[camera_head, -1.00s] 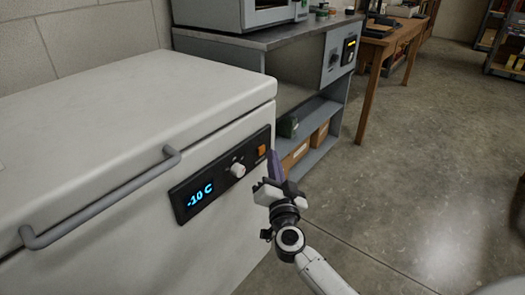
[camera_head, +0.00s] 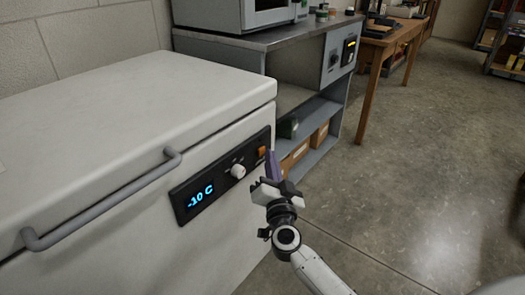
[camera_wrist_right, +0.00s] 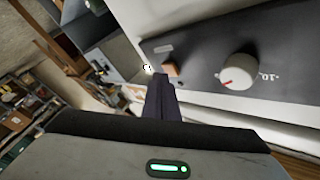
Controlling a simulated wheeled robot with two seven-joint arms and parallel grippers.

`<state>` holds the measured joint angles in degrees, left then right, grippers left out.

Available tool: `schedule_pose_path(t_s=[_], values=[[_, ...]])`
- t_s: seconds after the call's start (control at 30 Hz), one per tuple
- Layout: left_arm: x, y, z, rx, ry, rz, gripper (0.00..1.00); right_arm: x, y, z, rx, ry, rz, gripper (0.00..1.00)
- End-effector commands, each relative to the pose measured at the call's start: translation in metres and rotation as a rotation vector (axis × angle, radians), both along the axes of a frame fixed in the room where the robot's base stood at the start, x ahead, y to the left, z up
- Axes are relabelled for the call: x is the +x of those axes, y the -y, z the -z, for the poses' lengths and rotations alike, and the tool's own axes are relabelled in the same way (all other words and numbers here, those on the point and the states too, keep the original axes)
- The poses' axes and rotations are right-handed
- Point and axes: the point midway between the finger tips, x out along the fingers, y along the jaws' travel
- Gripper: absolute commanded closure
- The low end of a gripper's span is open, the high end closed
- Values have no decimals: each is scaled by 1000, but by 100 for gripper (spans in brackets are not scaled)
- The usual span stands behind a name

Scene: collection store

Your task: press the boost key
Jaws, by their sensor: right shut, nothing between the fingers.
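The boost key is probably the small orange key (camera_head: 262,152) at the right end of the dark control panel (camera_head: 222,176) on the white chest freezer; its label is too small to read. It also shows in the right wrist view (camera_wrist_right: 169,69). A white knob (camera_head: 238,171) and a blue display (camera_head: 200,196) reading -10 C sit left of it. My right gripper (camera_head: 273,165) is shut and empty, its dark purple fingertips just right of and below the key. In the right wrist view the fingertips (camera_wrist_right: 162,80) appear close to the key; contact cannot be told. My left gripper is not in view.
The freezer's bar handle (camera_head: 105,200) sticks out left of the panel. A grey bench (camera_head: 300,42) with a shelf of boxes (camera_head: 294,158) stands behind my right gripper. The floor (camera_head: 410,170) to the right is clear.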

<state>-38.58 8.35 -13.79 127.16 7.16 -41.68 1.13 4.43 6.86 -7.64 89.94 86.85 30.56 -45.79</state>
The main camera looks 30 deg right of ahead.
Motion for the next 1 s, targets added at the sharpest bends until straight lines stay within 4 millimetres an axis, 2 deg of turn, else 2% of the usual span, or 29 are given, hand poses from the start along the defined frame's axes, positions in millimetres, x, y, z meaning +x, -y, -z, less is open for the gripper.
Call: schedule_pose_path(t_s=[1.0], values=[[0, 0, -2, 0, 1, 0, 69, 8, -3, 0, 2, 1, 0, 100]])
